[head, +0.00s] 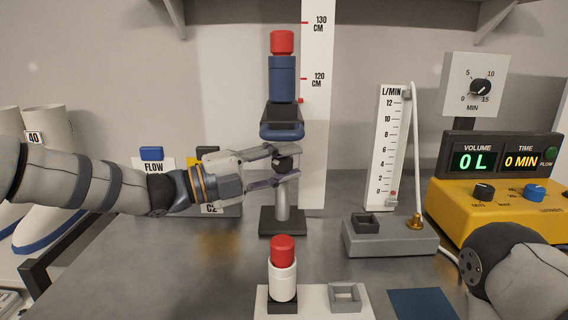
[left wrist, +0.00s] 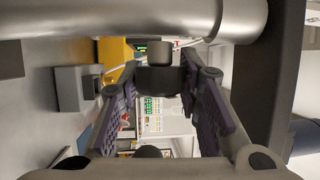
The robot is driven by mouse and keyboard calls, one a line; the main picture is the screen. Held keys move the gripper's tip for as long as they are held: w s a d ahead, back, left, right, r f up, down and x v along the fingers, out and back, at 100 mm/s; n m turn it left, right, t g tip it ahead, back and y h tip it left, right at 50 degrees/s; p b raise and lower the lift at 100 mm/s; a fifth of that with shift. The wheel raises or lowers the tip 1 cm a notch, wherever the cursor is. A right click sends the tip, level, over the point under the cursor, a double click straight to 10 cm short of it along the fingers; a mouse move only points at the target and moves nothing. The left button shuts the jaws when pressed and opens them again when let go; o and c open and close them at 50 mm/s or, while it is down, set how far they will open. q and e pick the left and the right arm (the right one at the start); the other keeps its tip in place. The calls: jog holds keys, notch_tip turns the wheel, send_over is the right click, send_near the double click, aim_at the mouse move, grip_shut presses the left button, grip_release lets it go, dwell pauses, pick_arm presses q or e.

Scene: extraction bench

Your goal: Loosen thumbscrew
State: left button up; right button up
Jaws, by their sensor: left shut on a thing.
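The thumbscrew is a small black knob (head: 283,164) on the grey post (head: 283,205) of a stand, below the blue-and-black holder (head: 282,122). My left gripper (head: 294,161) reaches in from the left with one finger above and one below the knob, and is shut on it. In the left wrist view the dark knob (left wrist: 158,78) sits between the two purple-padded fingers (left wrist: 162,95), with the post (left wrist: 110,18) across the top. How the pads touch the knob is partly hidden. My right gripper is out of view; only part of my right arm shows at lower right.
The holder carries a dark blue bottle (head: 283,80) with a red cap. A white bottle with red cap (head: 283,270) stands in front on a white plate (head: 322,303). A flow meter (head: 392,240) and yellow pump (head: 460,205) are to the right. Bench is clear at left front.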

pick_arm(q)
jog(key=o, duration=1.2)
jog(key=v, duration=1.2)
jog(key=shift+f, duration=0.15)
